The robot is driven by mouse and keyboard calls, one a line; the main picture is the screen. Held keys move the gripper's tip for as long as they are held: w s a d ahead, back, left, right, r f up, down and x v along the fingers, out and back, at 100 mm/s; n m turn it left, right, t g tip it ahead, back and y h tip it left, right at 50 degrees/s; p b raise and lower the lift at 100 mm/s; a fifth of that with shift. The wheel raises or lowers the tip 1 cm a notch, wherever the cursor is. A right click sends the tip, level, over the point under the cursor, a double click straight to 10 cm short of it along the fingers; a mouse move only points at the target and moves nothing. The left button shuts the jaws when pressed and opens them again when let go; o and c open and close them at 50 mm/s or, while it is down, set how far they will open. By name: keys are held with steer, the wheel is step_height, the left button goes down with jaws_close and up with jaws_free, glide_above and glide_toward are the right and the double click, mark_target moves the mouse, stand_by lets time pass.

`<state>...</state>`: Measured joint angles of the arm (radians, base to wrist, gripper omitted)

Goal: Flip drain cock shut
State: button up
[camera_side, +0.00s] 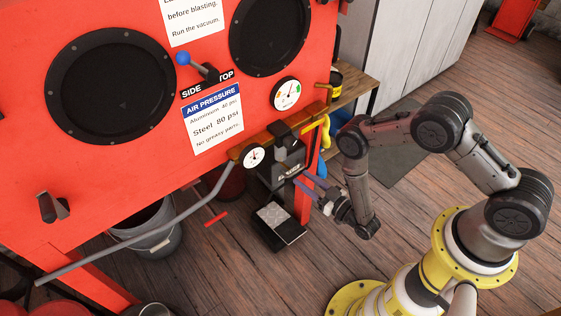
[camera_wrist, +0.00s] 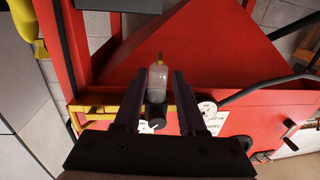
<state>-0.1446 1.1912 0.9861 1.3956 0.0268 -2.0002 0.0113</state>
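The air filter shows in the wrist view as a clear bowl (camera_wrist: 157,80) with a dark body (camera_wrist: 155,112) below it in the picture. A small brass piece (camera_wrist: 160,57) at the end of the bowl looks like the drain cock. I cannot tell its handle's position. My gripper (camera_wrist: 159,76) is open, its two dark fingers on either side of the bowl with gaps showing. In the side view my gripper (camera_side: 307,186) is at the red cabinet's front right post, just below the gauges. The drain cock cannot be made out there.
The red blast cabinet (camera_side: 100,180) fills the left. A grey pipe (camera_side: 150,235) runs along its front to a gauge (camera_side: 254,157). A black foot pedal (camera_side: 277,226) and a bucket (camera_side: 150,240) stand on the floor.

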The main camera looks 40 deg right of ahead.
mark_target(282, 163)
steer(key=w, duration=0.3)
steer(key=w+a, duration=0.1)
steer(key=w, duration=0.6)
steer(key=shift+w+a, duration=0.15)
steer(key=shift+w, duration=0.2)
steer(key=shift+c, duration=0.2)
jaws_close()
